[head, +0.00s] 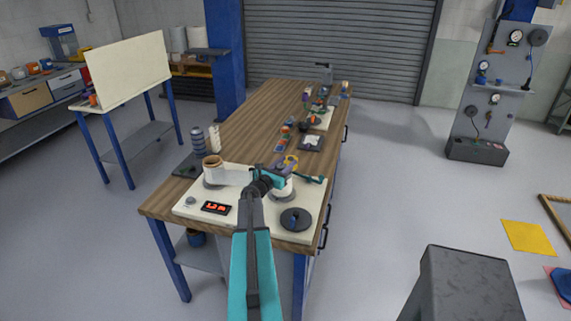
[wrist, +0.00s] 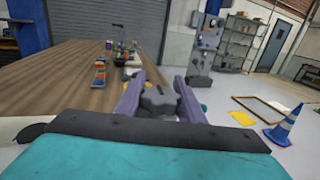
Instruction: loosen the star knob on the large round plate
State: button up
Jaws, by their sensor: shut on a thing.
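My gripper (head: 289,164) is over the right part of the cream machine panel at the near end of the workbench. In the wrist view its two purple fingers (wrist: 159,88) are shut on a dark grey lobed knob (wrist: 157,99), which looks like the star knob. The large round plate under it is mostly hidden by my arm and fingers; a pale rounded edge (head: 284,191) shows below the gripper in the head view. I cannot tell from these frames how far the knob is turned.
The cream panel (head: 250,226) carries a roll with a brown core (head: 212,168) at left, a red-lit display (head: 216,208) and a dark disc (head: 296,219) at front right. Several small items stand farther along the wooden workbench (head: 262,112). Floor to the right is partly clear.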

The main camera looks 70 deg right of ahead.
jog(key=o, duration=1)
jog(key=shift+o, duration=0.2)
jog(key=shift+a, duration=0.15)
jog(key=b+v, duration=0.5)
jog(key=v, duration=0.8)
jog(key=shift+a, duration=0.25)
jog(key=shift+r, duration=0.2)
